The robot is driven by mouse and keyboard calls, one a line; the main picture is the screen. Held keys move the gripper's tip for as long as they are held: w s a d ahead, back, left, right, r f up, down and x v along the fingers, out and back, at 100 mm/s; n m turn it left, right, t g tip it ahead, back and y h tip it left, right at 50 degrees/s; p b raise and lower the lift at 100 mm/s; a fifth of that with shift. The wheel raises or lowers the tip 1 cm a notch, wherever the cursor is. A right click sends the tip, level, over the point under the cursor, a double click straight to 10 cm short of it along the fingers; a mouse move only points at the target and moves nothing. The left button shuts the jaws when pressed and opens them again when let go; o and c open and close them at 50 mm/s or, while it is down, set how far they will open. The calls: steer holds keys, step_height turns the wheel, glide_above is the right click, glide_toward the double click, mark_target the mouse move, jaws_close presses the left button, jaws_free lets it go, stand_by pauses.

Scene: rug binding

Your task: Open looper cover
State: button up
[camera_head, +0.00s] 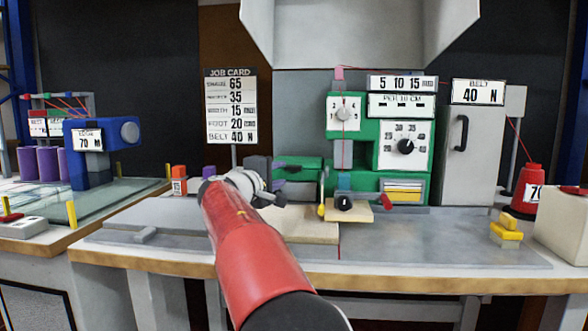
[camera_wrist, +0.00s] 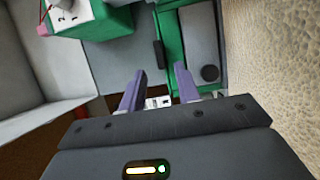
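The green machine (camera_head: 352,150) stands at the back middle of the bench. No label in view names the looper cover, so I cannot tell for sure which part it is. In the wrist view a grey panel (camera_wrist: 200,42) with a round black knob (camera_wrist: 210,73) sits in a green frame, right of my fingers. My gripper (camera_wrist: 159,68) is open, with its two purple-grey fingers apart and nothing between them. In the head view my red arm reaches to the machine's left side, and its wrist hides part of what lies behind.
A grey cabinet (camera_head: 470,155) with a black handle stands right of the machine. Yellow blocks (camera_head: 507,231) and a red bottle (camera_head: 531,187) are at the right. An orange block (camera_head: 179,180) and a job card (camera_head: 231,106) are at the left. The bench front is mostly clear.

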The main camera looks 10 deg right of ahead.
mark_target(291, 169)
steer(key=p+x, duration=0.1)
steer(key=x, duration=0.5)
steer(key=shift+c, duration=0.3)
jaws_close()
